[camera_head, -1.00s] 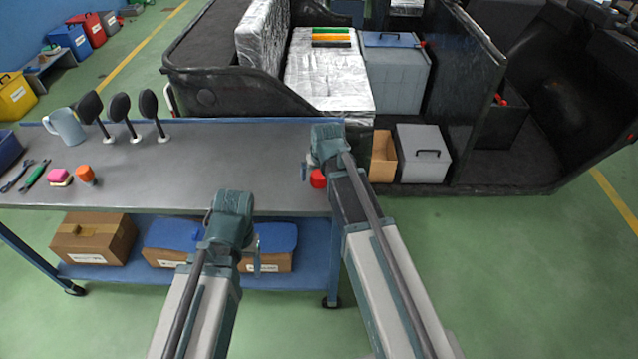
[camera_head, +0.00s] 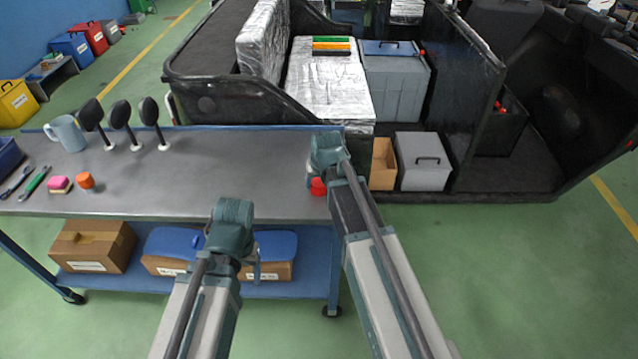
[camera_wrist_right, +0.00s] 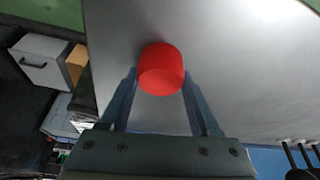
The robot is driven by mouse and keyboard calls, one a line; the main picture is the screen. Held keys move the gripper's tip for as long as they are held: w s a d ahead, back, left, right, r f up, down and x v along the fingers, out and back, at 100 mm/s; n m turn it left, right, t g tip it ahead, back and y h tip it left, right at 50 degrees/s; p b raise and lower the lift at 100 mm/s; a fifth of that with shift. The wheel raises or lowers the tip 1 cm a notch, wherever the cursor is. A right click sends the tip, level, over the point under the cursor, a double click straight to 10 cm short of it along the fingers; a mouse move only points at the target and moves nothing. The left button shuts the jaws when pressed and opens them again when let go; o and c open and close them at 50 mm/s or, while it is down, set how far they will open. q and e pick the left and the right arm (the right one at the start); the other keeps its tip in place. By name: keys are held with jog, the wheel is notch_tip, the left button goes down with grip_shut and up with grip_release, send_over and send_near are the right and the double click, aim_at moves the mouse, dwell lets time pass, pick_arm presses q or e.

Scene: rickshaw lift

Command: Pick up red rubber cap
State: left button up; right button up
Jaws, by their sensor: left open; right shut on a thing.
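The red rubber cap (camera_head: 318,187) is near the right end of the grey workbench top (camera_head: 220,175). In the right wrist view the cap (camera_wrist_right: 161,69) sits between the two fingertips, over the grey surface. My right gripper (camera_head: 318,178) is shut on it. In the wrist view the gripper fingers (camera_wrist_right: 160,86) touch both sides of the cap. I cannot tell whether the cap still touches the bench. My left gripper (camera_head: 251,262) is open and empty in front of the bench's front edge; its fingers are small and partly hidden by the wrist.
On the bench stand an orange cap (camera_head: 86,181), a pink block (camera_head: 60,183), a mug (camera_head: 68,133), several dark mirrors (camera_head: 120,114) and tools (camera_head: 34,183). Boxes (camera_head: 92,246) fill the lower shelf. A dark vehicle with a grey box (camera_head: 423,160) stands behind.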

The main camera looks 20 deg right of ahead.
aim_at(321, 178)
jog(key=shift+r+p, duration=0.4)
jog(key=shift+r, duration=0.05)
jog(key=r+p, duration=0.3)
jog(key=shift+s+d, duration=0.25)
jog(key=shift+d, duration=0.15)
jog(key=s+d, duration=0.2)
jog(key=d, duration=0.2)
jog(key=s+d, duration=0.2)
jog(key=d, duration=0.3)
jog(key=s+d+r+p, duration=0.1)
jog(key=s+d, duration=0.1)
jog(key=d, duration=0.2)
jog(key=shift+d, duration=0.35)
jog(key=shift+r, duration=0.1)
